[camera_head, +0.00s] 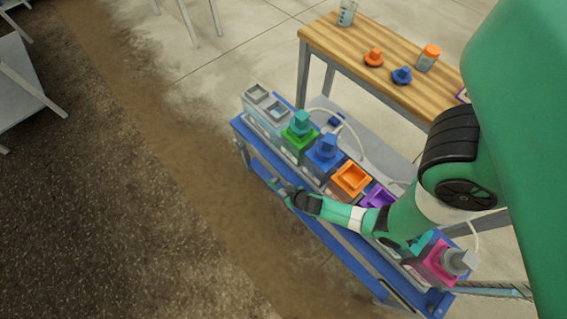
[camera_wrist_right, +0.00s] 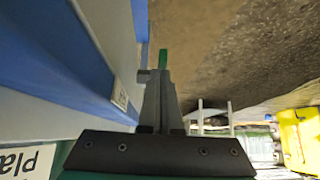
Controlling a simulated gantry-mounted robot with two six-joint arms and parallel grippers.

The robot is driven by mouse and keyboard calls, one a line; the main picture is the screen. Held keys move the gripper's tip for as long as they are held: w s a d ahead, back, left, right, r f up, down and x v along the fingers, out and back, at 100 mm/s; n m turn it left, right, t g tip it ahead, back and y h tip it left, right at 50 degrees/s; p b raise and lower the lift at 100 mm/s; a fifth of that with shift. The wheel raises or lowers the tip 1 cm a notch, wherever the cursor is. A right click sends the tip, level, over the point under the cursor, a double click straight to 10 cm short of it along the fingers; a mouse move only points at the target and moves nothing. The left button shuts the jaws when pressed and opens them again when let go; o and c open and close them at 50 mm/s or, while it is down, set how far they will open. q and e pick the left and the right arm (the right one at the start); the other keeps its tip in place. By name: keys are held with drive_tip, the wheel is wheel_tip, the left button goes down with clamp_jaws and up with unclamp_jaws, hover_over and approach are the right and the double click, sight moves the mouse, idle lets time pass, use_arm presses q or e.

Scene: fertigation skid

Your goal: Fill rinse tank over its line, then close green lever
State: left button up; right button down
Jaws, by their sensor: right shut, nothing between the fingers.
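My right gripper (camera_head: 280,188) reaches along the front side of the blue skid (camera_head: 330,218), below the green-topped tank (camera_head: 300,128). In the right wrist view its fingers (camera_wrist_right: 160,85) are shut with nothing held. A narrow green piece (camera_wrist_right: 163,58) shows at the fingertips; it may be the green lever, and I cannot tell whether they touch. A clear grey tank (camera_head: 268,106) with two openings stands at the skid's left end; I cannot tell whether it is the rinse tank. No fill line or water level is readable. My left gripper is not in view.
Tanks with blue (camera_head: 325,152), orange (camera_head: 351,180), purple (camera_head: 377,196) and magenta (camera_head: 440,262) tops line the skid. A wooden table (camera_head: 400,92) behind holds orange and blue caps and jars. The floor in front of the skid is clear.

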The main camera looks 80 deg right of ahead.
drive_tip(key=shift+s+a+f, duration=0.25)
drive_tip(key=shift+s+f, duration=0.35)
drive_tip(key=shift+f, duration=0.1)
drive_tip(key=shift+r, duration=0.1)
wheel_tip(320, 180, up, 5)
drive_tip(key=p, duration=0.4)
drive_tip(key=s+a+r, duration=0.2)
drive_tip(key=s+a, duration=0.4)
drive_tip(key=shift+s+b, duration=0.25)
drive_tip(key=shift+b, duration=0.1)
